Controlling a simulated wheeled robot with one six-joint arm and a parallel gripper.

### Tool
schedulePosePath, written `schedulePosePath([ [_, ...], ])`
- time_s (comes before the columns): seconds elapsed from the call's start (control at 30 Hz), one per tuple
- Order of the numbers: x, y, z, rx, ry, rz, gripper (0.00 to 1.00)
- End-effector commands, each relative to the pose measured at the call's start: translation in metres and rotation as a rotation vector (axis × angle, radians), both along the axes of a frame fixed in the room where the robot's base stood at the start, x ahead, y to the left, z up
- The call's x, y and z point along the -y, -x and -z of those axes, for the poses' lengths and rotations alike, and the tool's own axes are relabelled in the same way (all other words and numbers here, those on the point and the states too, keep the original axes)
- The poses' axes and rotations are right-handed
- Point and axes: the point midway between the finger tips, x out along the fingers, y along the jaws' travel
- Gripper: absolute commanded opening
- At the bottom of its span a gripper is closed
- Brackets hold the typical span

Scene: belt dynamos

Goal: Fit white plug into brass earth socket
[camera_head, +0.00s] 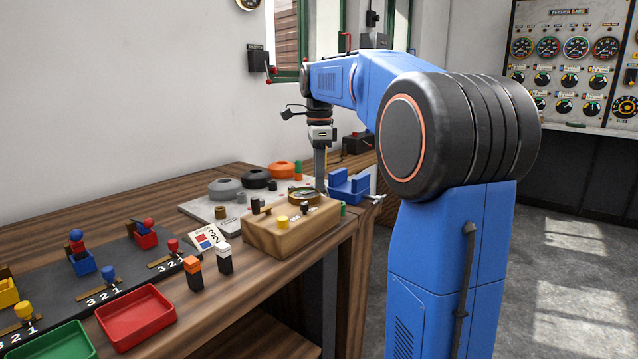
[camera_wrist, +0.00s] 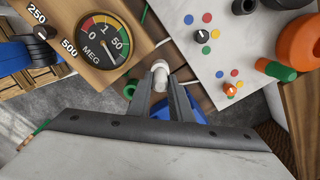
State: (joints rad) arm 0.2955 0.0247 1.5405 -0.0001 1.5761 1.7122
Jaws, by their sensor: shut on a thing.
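My gripper (camera_wrist: 160,88) is shut on the white plug (camera_wrist: 160,70), whose pale rounded end shows between the fingertips in the wrist view. In the head view my gripper (camera_head: 320,182) points down just behind the wooden meter box (camera_head: 290,232). The plug cannot be made out there. In the wrist view the plug is over the gap between the meter box (camera_wrist: 92,72) and the pale slab (camera_wrist: 203,78). I cannot pick out the brass earth socket for certain in either view.
A blue cradle (camera_head: 348,187) stands right of my gripper. Grey, black and orange round pieces (camera_head: 281,168) stand on the pale slab (camera_head: 190,207). A red tray (camera_head: 135,318) and two small upright plugs (camera_head: 224,259) are at the front of the bench.

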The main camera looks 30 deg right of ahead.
Motion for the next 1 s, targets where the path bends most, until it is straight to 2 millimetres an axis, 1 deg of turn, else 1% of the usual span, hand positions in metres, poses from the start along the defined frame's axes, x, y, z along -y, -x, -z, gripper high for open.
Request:
schedulePosePath([
  [0.5, 0.0, 0.0, -0.024, 0.001, 0.0, 0.0, 0.0],
  [1.0, 0.0, 0.001, -0.029, 0.0, 0.001, 0.002, 0.0],
])
